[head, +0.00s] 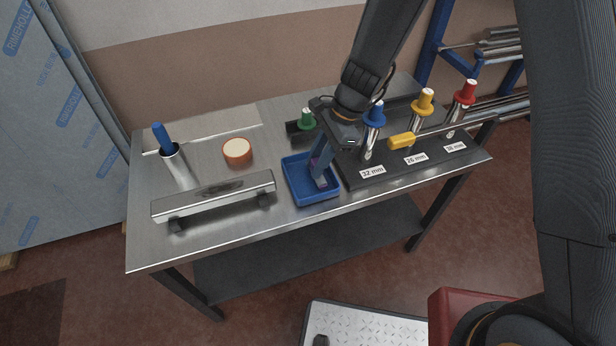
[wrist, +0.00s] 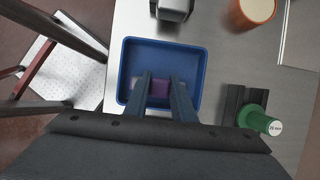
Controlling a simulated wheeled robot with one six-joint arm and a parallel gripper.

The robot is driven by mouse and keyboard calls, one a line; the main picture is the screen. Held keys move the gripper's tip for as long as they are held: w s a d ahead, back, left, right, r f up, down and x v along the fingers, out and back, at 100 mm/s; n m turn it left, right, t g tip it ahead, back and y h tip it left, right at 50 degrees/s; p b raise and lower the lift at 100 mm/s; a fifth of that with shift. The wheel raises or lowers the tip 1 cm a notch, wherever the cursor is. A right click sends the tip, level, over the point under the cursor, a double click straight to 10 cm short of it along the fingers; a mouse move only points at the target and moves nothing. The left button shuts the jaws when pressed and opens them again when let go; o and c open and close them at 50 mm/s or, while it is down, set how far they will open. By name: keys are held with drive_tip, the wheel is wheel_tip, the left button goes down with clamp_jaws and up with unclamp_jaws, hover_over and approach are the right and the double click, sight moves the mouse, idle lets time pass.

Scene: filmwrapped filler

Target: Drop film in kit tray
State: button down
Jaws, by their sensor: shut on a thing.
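The kit tray (head: 297,177) is a shallow blue tray on the metal bench, left of the black tool rack. It also shows in the wrist view (wrist: 165,55). The film (wrist: 158,88) is a small purple piece between my fingertips, with paler pinkish parts at its sides. My gripper (head: 319,182) points down into the tray and is shut on the film. In the wrist view, both fingers (wrist: 160,82) lie within the tray's outline. The fingers partly hide the film, and I cannot tell whether it touches the tray floor.
The black rack (head: 400,169) holds blue (head: 375,113), yellow (head: 424,100) and red-topped (head: 465,92) tools. A steel level-like bar (head: 215,196), an orange-rimmed roll (head: 237,152) and a blue-handled tool in a cup (head: 174,160) stand left.

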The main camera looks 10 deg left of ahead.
drive_tip(key=c, duration=1.4)
unclamp_jaws()
drive_tip(key=v, duration=0.8)
drive_tip(key=shift+b, duration=0.4)
drive_tip(key=shift+a, duration=0.1)
drive_tip(key=s+d+r+n+t+h, duration=0.1)
drive_tip(key=s+d+r+n, duration=0.1)
drive_tip(key=d, duration=0.6)
drive_tip(key=s+d+r+n+t+h, duration=0.1)
drive_tip(key=s+d+r+n, duration=0.1)
drive_tip(key=s+d+n, duration=0.3)
drive_tip(key=s+d+r+n+t+h, duration=0.1)
drive_tip(key=s+d+n, duration=0.3)
drive_tip(key=d, duration=0.9)
drive_tip(key=shift+r+n+h, duration=0.4)
drive_tip(key=shift+r+h, duration=0.1)
drive_tip(key=shift+r, duration=0.2)
